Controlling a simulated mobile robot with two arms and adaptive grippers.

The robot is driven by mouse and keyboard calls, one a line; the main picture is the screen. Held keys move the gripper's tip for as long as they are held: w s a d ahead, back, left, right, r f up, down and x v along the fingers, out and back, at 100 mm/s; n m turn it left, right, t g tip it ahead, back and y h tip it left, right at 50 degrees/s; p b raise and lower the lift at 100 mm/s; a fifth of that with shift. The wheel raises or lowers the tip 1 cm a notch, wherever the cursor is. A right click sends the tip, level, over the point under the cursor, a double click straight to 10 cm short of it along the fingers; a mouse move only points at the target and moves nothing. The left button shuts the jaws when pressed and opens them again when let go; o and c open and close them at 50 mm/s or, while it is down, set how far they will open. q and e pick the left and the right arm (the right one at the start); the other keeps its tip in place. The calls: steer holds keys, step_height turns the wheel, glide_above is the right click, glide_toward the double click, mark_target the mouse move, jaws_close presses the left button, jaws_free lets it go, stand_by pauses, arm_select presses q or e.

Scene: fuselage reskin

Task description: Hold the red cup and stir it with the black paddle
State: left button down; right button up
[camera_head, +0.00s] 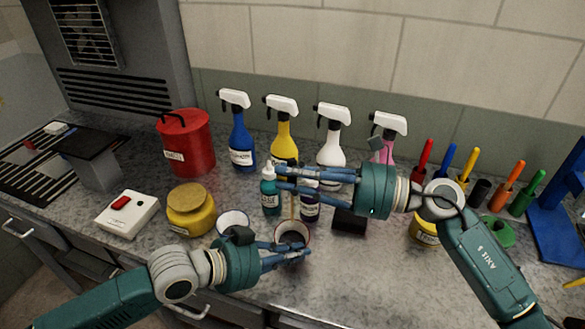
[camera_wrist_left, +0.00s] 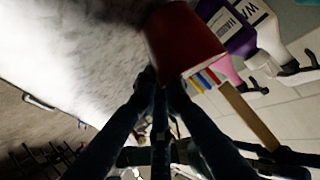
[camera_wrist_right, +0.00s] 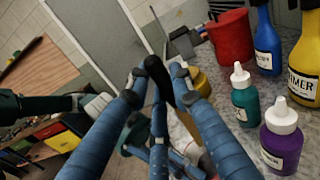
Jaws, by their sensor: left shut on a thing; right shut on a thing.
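The red cup (camera_head: 291,234) is near the counter's front, its open mouth facing up in the head view. My left gripper (camera_head: 300,250) is shut on it; the left wrist view shows the cup's red side (camera_wrist_left: 183,42) at the fingertips (camera_wrist_left: 160,82). My right gripper (camera_head: 284,178) is above the cup, shut on the black paddle; its black end (camera_wrist_right: 156,72) shows between the fingers in the right wrist view. A tan shaft (camera_wrist_left: 252,118) runs between the cup's mouth and the right gripper. The paddle's lower end is hidden in the cup.
A white cup (camera_head: 232,219) stands just left of the red cup. A yellow jar (camera_head: 190,211), a teal bottle (camera_head: 270,197) and a purple bottle (camera_head: 310,210) are close by. Several spray bottles (camera_head: 331,145) line the back. The front counter (camera_head: 350,285) on the right is clear.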

mark_target(292, 208)
steer(key=shift+f, duration=4.35)
steer(key=shift+s, duration=0.1)
